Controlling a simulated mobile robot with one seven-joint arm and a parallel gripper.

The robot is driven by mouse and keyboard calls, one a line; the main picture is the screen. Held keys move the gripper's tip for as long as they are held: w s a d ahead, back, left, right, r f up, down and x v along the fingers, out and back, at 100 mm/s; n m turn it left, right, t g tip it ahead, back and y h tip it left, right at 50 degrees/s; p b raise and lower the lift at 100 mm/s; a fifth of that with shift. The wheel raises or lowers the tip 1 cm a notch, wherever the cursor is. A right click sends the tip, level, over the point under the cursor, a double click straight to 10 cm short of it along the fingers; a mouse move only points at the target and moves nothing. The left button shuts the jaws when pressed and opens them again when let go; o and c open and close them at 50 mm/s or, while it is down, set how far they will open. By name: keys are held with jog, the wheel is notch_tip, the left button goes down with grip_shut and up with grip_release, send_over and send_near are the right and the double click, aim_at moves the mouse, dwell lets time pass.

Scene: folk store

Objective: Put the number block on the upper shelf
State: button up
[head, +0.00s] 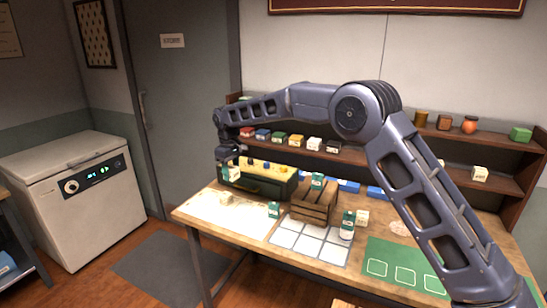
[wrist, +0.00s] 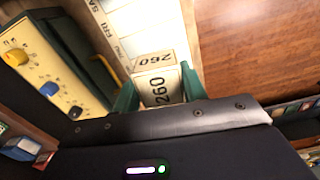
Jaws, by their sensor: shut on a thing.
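My gripper (head: 230,160) is above the left end of the table, in front of the green box. In the wrist view its green fingertips (wrist: 154,98) are shut on a cream number block (wrist: 158,86).
The table (head: 185,212) holds a green box with a yellow knobbed panel (wrist: 40,60), a wooden crate (head: 312,208), bottles and small cream blocks (head: 362,217). Another cream block (head: 480,173) is on the lower shelf. A white chest (head: 75,205) stands at the left.

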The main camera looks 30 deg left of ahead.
notch_tip(320, 180, up, 29)
jog(key=w+d+r+m, duration=0.1)
jog(key=w+d+m, duration=0.1)
jog(key=w+d, duration=0.9)
jog(key=w+d+r+m, duration=0.15)
jog(key=w+d, duration=0.65)
jog(key=w, duration=0.8)
jog(key=w+d+f+m, duration=0.1)
jog(key=w+d+m, duration=0.1)
jog(key=w+d, duration=0.75)
jog(key=w+d+m, duration=0.2)
jog(key=w+d, duration=0.3)
jog(key=d, duration=0.9)
jog(key=shift+w+a+f, duration=0.1)
jog(key=shift+a+f, duration=0.05)
jog(key=shift+f, duration=3.15)
jog(key=shift+a+f, duration=0.15)
jog(key=shift+f, duration=3.1)
jog(key=shift+f, duration=0.15)
jog(key=o, duration=1)
jog(key=shift+c, duration=0.2)
